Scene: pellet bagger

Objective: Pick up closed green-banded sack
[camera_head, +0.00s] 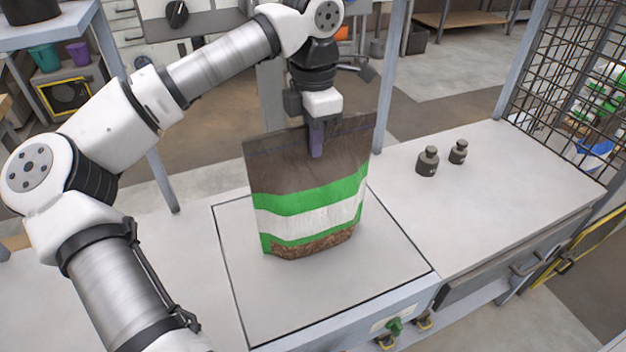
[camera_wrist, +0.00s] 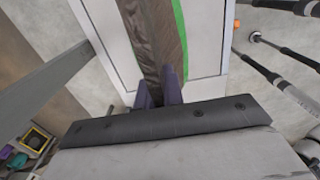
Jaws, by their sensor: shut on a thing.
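The green-banded sack (camera_head: 308,208) is brown with green and white bands and a clear lower part showing brown pellets. It is upright over the square scale plate (camera_head: 330,300); I cannot tell whether its bottom touches the plate. Its top edge looks flat and closed. My gripper (camera_head: 317,146) comes from above and is shut on the middle of the sack's top edge. In the wrist view the purple fingers (camera_wrist: 159,92) pinch the sack (camera_wrist: 153,40) from both sides, and the green band runs along one side.
Two dark weights (camera_head: 428,161) (camera_head: 458,151) stand on the bench (camera_head: 500,190) at right, which is otherwise mostly clear. A wire mesh panel (camera_head: 560,85) rises at the far right. Posts (camera_head: 390,80) stand behind the sack. A green knob (camera_head: 394,327) is on the front edge.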

